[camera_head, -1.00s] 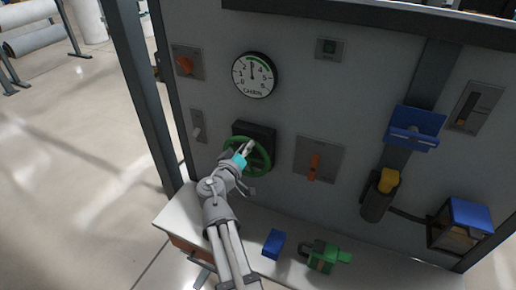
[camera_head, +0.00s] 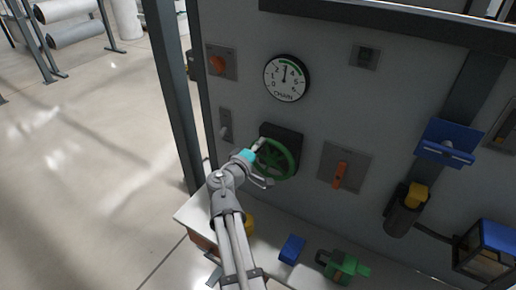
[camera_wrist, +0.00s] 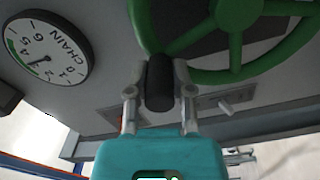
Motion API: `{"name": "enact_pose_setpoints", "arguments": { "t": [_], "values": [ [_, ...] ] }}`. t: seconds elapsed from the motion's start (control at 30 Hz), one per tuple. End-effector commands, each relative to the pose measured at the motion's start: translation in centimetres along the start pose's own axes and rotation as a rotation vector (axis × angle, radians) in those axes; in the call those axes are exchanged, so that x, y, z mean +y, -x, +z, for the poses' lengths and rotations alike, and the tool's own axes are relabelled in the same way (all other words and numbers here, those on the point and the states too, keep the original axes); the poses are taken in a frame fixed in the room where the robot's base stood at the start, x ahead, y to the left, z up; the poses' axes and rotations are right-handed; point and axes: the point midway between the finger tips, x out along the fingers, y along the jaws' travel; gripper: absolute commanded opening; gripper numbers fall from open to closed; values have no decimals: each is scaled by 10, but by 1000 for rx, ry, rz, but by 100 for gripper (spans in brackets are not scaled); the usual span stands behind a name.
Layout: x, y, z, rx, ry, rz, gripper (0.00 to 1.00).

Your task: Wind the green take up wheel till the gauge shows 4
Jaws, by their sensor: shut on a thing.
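The green take-up wheel (camera_head: 291,160) is mounted on a dark block on the grey panel. It also shows in the wrist view (camera_wrist: 236,40), at the top. My gripper (camera_head: 259,145) is at the wheel's upper left rim. In the wrist view my gripper (camera_wrist: 160,90) has its two fingers closed on the wheel's dark handle (camera_wrist: 160,80). The round white gauge (camera_head: 287,79) marked CHAIN is above the wheel, with a green band near the top. Its needle points almost straight up, near 3. The gauge also shows tilted in the wrist view (camera_wrist: 48,52).
An orange switch (camera_head: 217,65) and a small lever (camera_head: 226,131) are left of the wheel. An orange lever (camera_head: 340,174) is to its right. A blue block (camera_head: 292,248) and a green device (camera_head: 342,267) rest on the ledge below.

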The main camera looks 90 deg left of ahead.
Motion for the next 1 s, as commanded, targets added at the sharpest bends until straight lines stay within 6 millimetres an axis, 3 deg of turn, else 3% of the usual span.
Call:
{"name": "enact_pose_setpoints", "arguments": {
  "t": [0.5,1.0],
  "values": [
    [-25,-1,-19,3,398,-1,0],
    [-56,-9,-15,-19,864,-4,0]
  ]
}}
